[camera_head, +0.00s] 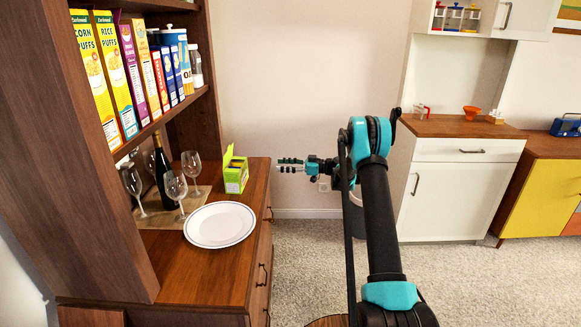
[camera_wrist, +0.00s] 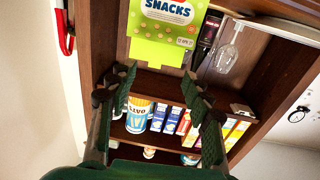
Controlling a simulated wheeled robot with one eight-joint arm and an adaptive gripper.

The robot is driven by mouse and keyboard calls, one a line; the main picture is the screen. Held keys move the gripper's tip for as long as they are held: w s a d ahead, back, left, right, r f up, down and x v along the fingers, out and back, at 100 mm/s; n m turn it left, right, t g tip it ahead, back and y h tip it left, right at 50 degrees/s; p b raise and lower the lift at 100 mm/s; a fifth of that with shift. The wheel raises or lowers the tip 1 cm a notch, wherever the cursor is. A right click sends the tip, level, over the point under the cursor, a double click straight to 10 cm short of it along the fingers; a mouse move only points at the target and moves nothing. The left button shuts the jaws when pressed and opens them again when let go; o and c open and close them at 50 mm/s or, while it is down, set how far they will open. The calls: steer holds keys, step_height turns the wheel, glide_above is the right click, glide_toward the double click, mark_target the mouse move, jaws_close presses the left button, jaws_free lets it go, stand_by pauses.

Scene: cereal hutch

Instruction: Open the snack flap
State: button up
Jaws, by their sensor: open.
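The green snack box (camera_head: 236,179) stands at the right end of the wooden counter, near its edge. In the head view a light yellow-green flap (camera_head: 229,155) sticks up from its top. In the wrist view the box (camera_wrist: 168,18) is at the top of the picture, with "SNACKS" on its face and a plain light-green flap (camera_wrist: 158,51) along its lower edge. My gripper (camera_head: 281,165) is to the right of the box, around the height of its top, with a gap between. Its two fingers are apart with nothing between them (camera_wrist: 160,82).
A white plate (camera_head: 220,225) lies in front of the box. Wine glasses (camera_head: 176,187) and a dark bottle (camera_head: 162,172) stand to its left on a mat. Cereal boxes (camera_head: 133,72) line the shelf above. Free space lies right of the counter.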

mark_target(229, 147)
steer(key=shift+s+d, duration=0.15)
steer(key=shift+d, duration=1.4)
steer(key=shift+c, duration=0.6)
steer(key=shift+y, duration=0.9)
steer(key=a+r, duration=0.1)
steer(key=a, duration=0.2)
steer(key=a+r, duration=0.2)
steer(key=a, duration=0.1)
steer(key=w+a+r, duration=0.1)
steer(key=a, duration=0.3)
steer(key=shift+w+r, duration=0.1)
steer(key=shift+r, duration=0.3)
jaws_close()
steer(key=a, duration=0.4)
steer(key=w+a+r, duration=0.1)
steer(key=a, duration=0.4)
steer(key=a+r, duration=0.1)
steer(key=a, duration=0.3)
steer(key=shift+w+a, duration=0.2)
steer(key=shift+r, duration=0.1)
steer(key=shift+a+r+h, duration=0.1)
steer(key=shift+a+h, duration=0.1)
steer(key=shift+h, duration=0.2)
